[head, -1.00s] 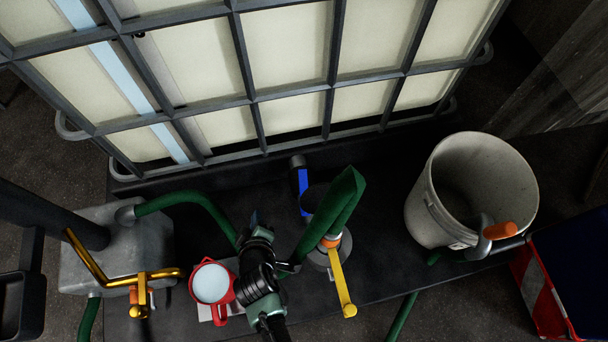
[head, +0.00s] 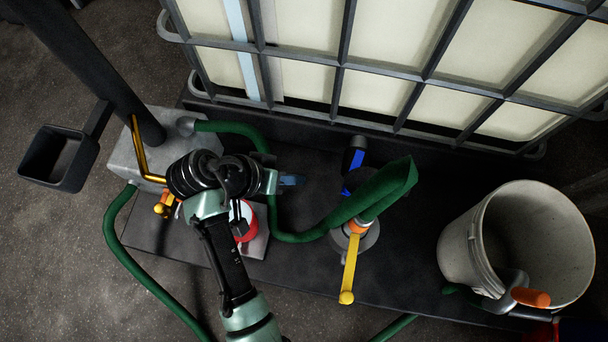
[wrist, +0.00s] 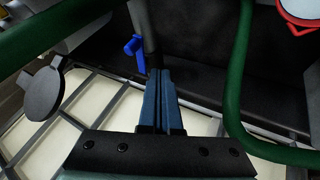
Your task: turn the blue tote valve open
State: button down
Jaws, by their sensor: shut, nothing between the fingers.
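The blue tote valve (head: 352,172) is a blue handle on a dark outlet pipe (head: 355,145) at the foot of the caged tote (head: 300,95). In the wrist view the blue handle (wrist: 133,46) shows just left of and beyond my fingertips. My gripper (head: 296,180) is to the left of the valve in the head view, pointing right at it with a gap between. In the wrist view its blue fingers (wrist: 162,73) are pressed together with nothing between them. I see no contact with the handle.
A green hose (head: 290,238) loops beneath my gripper and rises right of it to a yellow-handled valve (head: 349,265). A red container (head: 246,222) is partly under my arm. A grey metal box (head: 135,152) stands left; a white bucket (head: 460,235) stands right.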

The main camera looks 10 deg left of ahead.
aim_at(345, 190)
jog(key=w+d+f+b, duration=0.3)
jog(key=d+f+b, duration=0.3)
jog(key=d+b, duration=0.1)
jog(key=shift+d+f, duration=0.2)
jog(key=shift+d, duration=0.2)
jog(key=p, duration=0.2)
jog(key=s+d+p, duration=0.1)
jog(key=p, duration=0.1)
jog(key=shift+d+r+p, duration=0.3)
jog(key=shift+p, duration=0.05)
jog(key=shift+d+f, duration=0.25)
jog(key=shift+f, duration=0.05)
jog(key=shift+p, duration=0.35)
